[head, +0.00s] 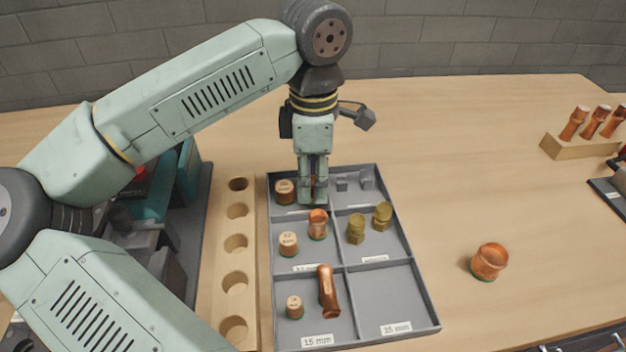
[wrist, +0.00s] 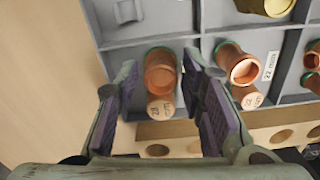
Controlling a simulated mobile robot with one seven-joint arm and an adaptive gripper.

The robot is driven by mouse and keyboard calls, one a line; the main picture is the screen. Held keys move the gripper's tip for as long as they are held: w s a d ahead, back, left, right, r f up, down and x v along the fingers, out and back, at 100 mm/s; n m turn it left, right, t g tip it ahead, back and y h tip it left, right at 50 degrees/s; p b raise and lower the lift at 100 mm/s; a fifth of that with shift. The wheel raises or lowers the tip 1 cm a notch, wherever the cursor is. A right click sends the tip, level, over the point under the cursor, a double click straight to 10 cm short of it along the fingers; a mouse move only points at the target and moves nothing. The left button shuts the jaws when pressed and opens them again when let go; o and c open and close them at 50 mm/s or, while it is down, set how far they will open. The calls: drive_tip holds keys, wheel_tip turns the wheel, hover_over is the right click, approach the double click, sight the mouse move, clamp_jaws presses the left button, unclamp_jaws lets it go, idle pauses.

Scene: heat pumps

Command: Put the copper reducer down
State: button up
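My gripper (head: 313,196) points down over the back left compartment of the grey tray (head: 434,318). In the wrist view its two fingers (wrist: 160,80) are apart. A copper reducer (wrist: 159,72) with a green ring at its base stands in that compartment between the fingertips, with a visible gap on each side. In the head view the fingers mostly hide it. A labelled copper-coloured plug (head: 285,192) stands beside it; it also shows in the wrist view (wrist: 161,108).
The front right compartment is empty. A wooden block with holes (head: 236,260) stands left. Another copper fitting (head: 489,261) stands on the table right.

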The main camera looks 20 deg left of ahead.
sight(314, 180)
wheel_tip(314, 180, up, 11)
drive_tip(key=b, duration=0.1)
drive_tip(key=shift+d, duration=0.1)
idle(0.4)
